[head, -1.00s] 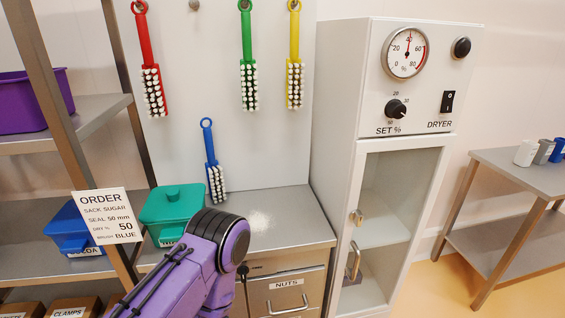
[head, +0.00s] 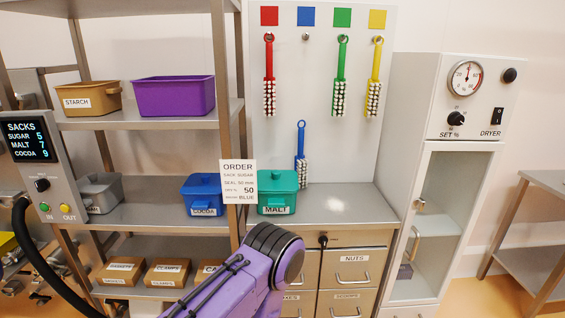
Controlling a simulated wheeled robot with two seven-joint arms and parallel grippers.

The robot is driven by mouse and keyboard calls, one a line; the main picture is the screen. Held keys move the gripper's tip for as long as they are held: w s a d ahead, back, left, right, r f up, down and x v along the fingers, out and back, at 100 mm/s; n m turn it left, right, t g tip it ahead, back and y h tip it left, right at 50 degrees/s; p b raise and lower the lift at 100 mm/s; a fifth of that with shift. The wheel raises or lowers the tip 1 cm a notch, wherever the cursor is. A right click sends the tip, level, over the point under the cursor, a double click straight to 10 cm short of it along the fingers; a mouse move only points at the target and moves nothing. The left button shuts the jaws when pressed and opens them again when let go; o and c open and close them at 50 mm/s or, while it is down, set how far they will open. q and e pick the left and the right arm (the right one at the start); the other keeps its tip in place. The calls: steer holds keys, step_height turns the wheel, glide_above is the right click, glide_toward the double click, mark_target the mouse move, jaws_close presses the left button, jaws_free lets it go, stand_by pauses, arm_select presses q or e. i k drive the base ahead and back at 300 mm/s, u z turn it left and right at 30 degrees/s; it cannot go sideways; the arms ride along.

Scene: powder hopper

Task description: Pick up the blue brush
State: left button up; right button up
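The blue brush (head: 301,154) stands with its ring handle up and its white bristles down, at the back of the steel cabinet top (head: 345,200), apparently leaning against the white board. It is just behind and right of the green MALT bin (head: 277,190). The peg (head: 306,37) under the blue square is empty. Red (head: 269,75), green (head: 340,76) and yellow (head: 375,78) brushes hang on the board. A purple link of my arm shows at the bottom centre. Neither gripper is in view.
An ORDER card (head: 238,182) stands in front of the shelf post, left of the MALT bin. A blue COCOA bin (head: 203,194) sits on the shelf. The white dryer (head: 462,110) stands right of the cabinet. The cabinet top right of the brush is clear.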

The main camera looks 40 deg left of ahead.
mark_target(300, 164)
steer(key=u, duration=0.8)
steer(key=i, duration=0.25)
steer(key=u, duration=0.05)
